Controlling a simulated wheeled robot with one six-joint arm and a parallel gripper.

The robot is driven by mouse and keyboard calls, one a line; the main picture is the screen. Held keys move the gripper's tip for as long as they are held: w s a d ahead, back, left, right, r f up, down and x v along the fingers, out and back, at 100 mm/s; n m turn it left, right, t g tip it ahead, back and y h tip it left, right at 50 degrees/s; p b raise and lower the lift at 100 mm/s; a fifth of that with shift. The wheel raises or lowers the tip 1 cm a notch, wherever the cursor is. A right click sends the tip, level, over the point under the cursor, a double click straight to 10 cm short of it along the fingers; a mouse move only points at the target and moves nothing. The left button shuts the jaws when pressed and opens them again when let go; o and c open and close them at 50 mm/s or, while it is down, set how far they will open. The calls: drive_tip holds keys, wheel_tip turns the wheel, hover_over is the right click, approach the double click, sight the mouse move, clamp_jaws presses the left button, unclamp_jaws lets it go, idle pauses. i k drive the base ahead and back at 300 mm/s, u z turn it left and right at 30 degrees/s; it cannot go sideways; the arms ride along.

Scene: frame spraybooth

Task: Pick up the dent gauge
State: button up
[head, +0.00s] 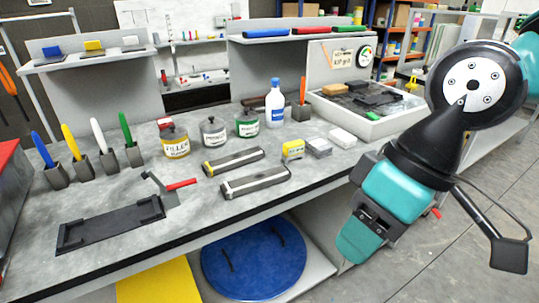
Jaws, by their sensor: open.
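A round dial with a white face and dark rim (365,56) is on the grey upright panel at the back right of the bench. It looks like the dent gauge, but it is too small to be sure. My gripper (352,248) hangs at the front right, past the bench's front edge. It is open, and I see nothing held in it. It is well apart from the dial, lower in the picture and nearer to me.
The grey workbench (230,220) carries labelled tins (175,140), a blue-capped bottle (275,104), two sanding blocks (255,181) and a clamp-like fixture (110,226). A white tray (375,127) with dark pieces stands at the right. Bare bench lies front centre.

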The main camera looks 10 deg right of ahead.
sight(292, 150)
drive_tip(key=z, duration=0.2)
drive_tip(key=i, duration=1.05)
drive_tip(key=u, duration=0.3)
